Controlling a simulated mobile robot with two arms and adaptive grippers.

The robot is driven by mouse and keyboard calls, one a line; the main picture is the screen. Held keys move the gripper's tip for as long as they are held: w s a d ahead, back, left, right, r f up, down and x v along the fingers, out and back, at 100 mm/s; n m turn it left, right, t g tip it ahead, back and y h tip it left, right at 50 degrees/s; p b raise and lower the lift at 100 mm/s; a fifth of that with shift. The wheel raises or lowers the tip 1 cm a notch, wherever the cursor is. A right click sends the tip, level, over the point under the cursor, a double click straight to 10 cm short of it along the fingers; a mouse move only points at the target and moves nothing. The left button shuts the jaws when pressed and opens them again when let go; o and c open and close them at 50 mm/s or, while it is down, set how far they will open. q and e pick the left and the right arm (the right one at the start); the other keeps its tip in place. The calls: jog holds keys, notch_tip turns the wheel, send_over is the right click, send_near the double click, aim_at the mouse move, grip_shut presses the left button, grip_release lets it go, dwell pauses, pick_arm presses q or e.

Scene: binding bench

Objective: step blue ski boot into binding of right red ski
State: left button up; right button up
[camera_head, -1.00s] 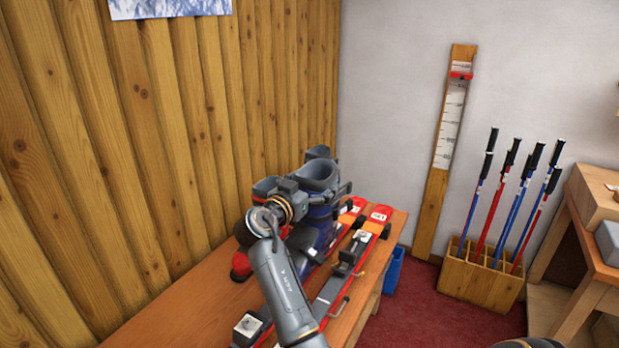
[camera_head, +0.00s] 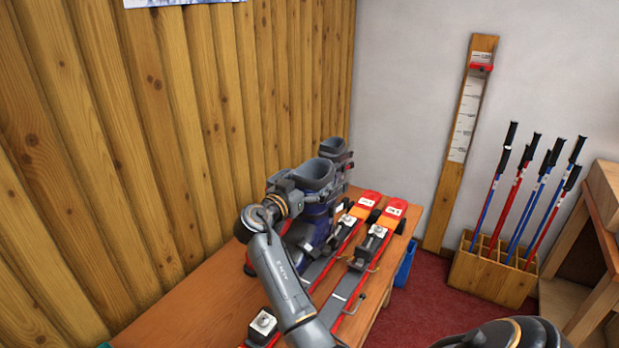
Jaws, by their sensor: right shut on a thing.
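A blue ski boot (camera_head: 317,210) with a grey cuff stands upright over the left side of the bench, beside the left ski. My right gripper (camera_head: 286,190) is shut on it, on its near left side at cuff height. The arm hides much of the boot's lower part, so I cannot tell whether its sole touches the bench. The right red ski (camera_head: 392,212) lies on the bench's right side, with a silver and black binding (camera_head: 371,238) on it and no boot in it. My left gripper is not in view.
A left red ski (camera_head: 365,202) lies parallel to the right one, its binding (camera_head: 346,224) empty. Another boot (camera_head: 336,152) stands behind the held boot. The wooden bench (camera_head: 185,305) is bare at front left. A plank wall closes the left; a pole rack (camera_head: 490,277) stands right.

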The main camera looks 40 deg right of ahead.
aim_at(303, 222)
notch_tip(303, 222, down, 6)
jog(key=b, duration=0.5)
jog(key=shift+b, duration=0.6)
dwell(0.9)
